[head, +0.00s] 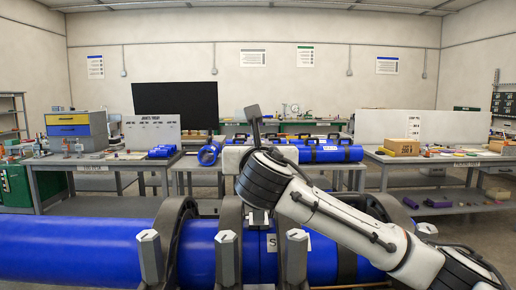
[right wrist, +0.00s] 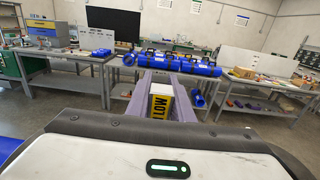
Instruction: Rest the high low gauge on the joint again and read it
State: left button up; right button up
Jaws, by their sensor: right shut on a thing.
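The high low gauge (right wrist: 161,104) shows in the right wrist view as a small block with a yellow and black face lettered LOW. My right gripper (right wrist: 161,82) is shut on it, one grey finger on each side. In the head view my right arm reaches in from the right, with its dark wrist above the clamped pipe; I cannot make out the fingers or gauge there. The blue pipe (head: 95,248) runs across the bottom, with a white label (head: 272,243) near the joint area, partly covered by my arm. I cannot tell whether the gauge touches the pipe. My left gripper is not in view.
Dark clamp rings with grey posts (head: 228,245) stand up around the pipe. Behind are a left bench (head: 105,160) with a blue and yellow drawer box (head: 76,130), a middle table with blue pipes (head: 330,153), and a right bench (head: 450,159). Floor shows between.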

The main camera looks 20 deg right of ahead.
jog(key=shift+f, duration=0.1)
dwell(0.8)
notch_tip(320, 180, up, 7)
jog(key=p, duration=0.3)
dwell(0.6)
dwell(1.0)
